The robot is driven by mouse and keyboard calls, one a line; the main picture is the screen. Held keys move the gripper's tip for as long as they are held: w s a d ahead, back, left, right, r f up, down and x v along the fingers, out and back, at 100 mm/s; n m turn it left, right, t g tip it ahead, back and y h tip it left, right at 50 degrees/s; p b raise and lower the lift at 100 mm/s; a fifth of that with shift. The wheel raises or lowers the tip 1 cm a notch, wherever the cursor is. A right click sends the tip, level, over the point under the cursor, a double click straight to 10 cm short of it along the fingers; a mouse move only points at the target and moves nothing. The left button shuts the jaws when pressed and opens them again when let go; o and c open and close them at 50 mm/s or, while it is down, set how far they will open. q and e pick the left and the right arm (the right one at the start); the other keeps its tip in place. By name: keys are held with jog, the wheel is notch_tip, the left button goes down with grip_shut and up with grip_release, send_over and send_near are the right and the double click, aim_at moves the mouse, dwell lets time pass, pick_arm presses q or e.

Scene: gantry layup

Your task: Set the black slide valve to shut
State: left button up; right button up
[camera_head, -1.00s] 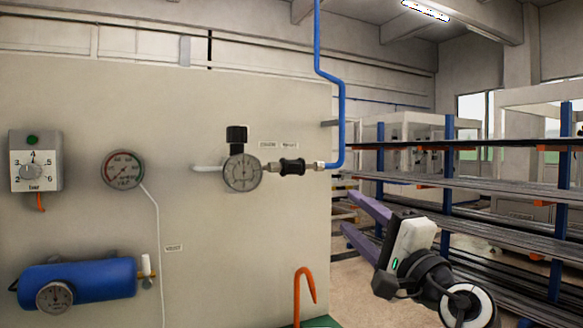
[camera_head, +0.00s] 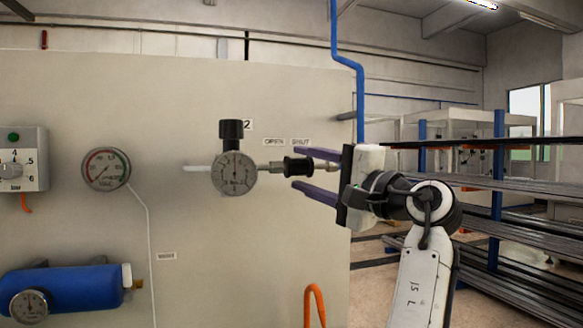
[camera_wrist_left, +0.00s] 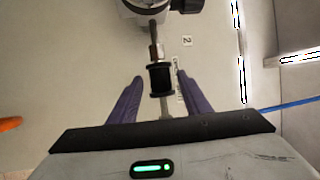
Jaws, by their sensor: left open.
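The black slide valve (camera_head: 298,165) is a small dark sleeve on a horizontal metal line, right of a round gauge on the grey panel. Labels OPEN (camera_head: 274,142) and SHUT (camera_head: 301,142) are above it. From this angle the sleeve appears roughly under SHUT; I cannot tell its exact setting. My left gripper (camera_head: 295,169) is open, with its purple fingers pointing left, one above and one below the sleeve's right part. In the left wrist view the sleeve (camera_wrist_left: 160,80) lies between the open fingertips (camera_wrist_left: 160,77), with gaps on both sides. My right gripper is out of view.
A round gauge (camera_head: 234,174) with a black knob (camera_head: 231,130) is just left of the valve. A blue pipe (camera_head: 360,95) rises behind my gripper. An orange hook (camera_head: 314,300) stands below. Racks (camera_head: 480,184) fill the right side.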

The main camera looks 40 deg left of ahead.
pick_arm(q)
jog(key=shift+w+a+r, duration=0.1)
jog(key=shift+a+r, duration=0.05)
jog(key=shift+a, duration=0.45)
jog(key=shift+a+r, duration=0.1)
jog(key=shift+a, duration=0.5)
